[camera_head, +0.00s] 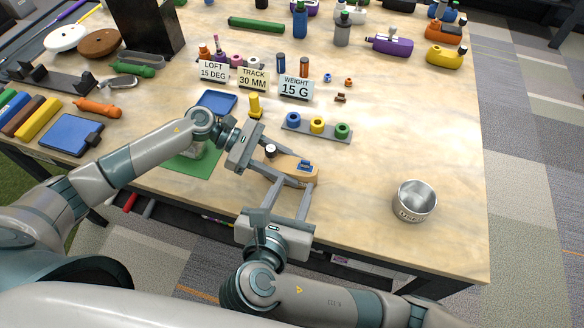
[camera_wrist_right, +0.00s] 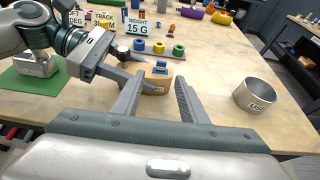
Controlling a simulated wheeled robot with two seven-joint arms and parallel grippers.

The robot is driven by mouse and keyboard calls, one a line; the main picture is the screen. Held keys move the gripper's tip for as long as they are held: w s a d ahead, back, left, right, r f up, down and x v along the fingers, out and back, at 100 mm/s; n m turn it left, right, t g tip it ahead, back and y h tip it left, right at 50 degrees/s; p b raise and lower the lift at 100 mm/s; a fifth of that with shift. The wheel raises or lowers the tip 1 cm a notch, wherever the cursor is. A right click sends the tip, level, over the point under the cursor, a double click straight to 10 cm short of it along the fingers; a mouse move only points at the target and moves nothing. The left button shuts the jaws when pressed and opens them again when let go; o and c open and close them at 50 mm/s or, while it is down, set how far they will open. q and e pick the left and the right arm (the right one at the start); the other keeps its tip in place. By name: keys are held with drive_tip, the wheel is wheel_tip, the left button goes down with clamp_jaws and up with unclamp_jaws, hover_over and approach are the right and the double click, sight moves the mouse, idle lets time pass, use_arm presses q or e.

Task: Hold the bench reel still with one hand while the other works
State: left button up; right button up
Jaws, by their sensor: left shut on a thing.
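The bench reel, seemingly the tan wooden body (camera_head: 285,161) with a dark and white knob and a blue piece on top, sits near the table's front. It also shows in the right wrist view (camera_wrist_right: 157,86). My left gripper (camera_head: 288,172) reaches in from the left and is shut on it; the exact contact is partly hidden. My right gripper (camera_head: 294,190) is open and empty at the reel's near side. In the right wrist view its fingertips (camera_wrist_right: 160,82) stand either side of the wooden end, apparently without gripping it.
A metal cup (camera_head: 414,201) stands to the right. A grey strip (camera_head: 328,131) with blue, yellow and green rings lies behind the reel, with label cards (camera_head: 296,88) beyond. A green mat (camera_head: 190,163) lies left, under my left arm. Table between reel and cup is clear.

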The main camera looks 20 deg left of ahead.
sight(305, 165)
drive_tip(key=shift+x, duration=4.6)
drive_tip(key=shift+d+f, duration=0.15)
drive_tip(key=c, duration=0.9)
drive_tip(key=o, duration=0.4)
drive_tip(key=shift+c, duration=1.1)
